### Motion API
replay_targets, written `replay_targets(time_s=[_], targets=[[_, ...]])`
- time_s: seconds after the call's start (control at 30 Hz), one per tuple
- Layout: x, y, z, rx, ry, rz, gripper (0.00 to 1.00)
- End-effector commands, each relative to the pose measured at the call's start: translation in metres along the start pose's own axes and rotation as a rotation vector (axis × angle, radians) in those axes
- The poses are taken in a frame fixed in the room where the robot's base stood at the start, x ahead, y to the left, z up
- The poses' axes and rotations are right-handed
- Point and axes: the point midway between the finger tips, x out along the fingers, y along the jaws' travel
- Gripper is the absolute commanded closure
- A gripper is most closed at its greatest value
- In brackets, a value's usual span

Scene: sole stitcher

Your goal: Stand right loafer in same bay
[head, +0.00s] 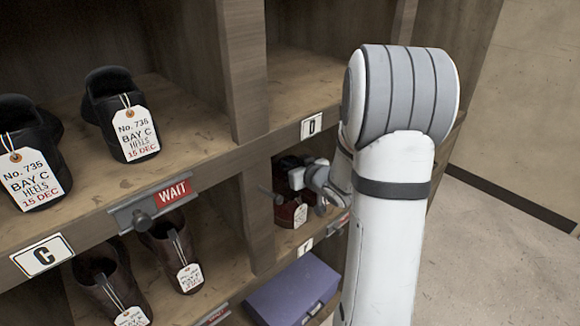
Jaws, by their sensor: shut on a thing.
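My gripper (304,180) is inside the lower right bay, reached in from the right past the bay's front edge. It is shut on a dark red loafer (287,214) with a pale tag, low in that bay. My gripper and the bay's shadow hide much of the shoe. I cannot tell whether a second loafer stands behind it, or whether the held one touches the bay floor. The bay's front edge carries a small white label (305,246), partly readable.
Bay C (40,256) at upper left holds two black tagged shoes (118,115). Brown tagged shoes (168,245) stand below. Bay D (312,125) looks empty where visible. A purple box (293,292) lies below my gripper. Open floor lies right.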

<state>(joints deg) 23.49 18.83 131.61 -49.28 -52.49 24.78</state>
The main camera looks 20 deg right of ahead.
Motion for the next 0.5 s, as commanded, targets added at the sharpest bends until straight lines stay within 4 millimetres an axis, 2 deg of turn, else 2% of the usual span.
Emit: replay_targets(time_s=[0.13,0.2,0.4,0.5], targets=[[0.0010,0.0000,0.0028,-0.001,0.002,0.000,1.00],[0.0008,-0.0003,0.0028,0.000,-0.001,-0.001,0.90],[0.0008,-0.0006,0.0027,0.000,-0.001,-0.001,0.74],[0.0009,-0.0007,0.0027,0.000,-0.001,-0.001,0.72]])
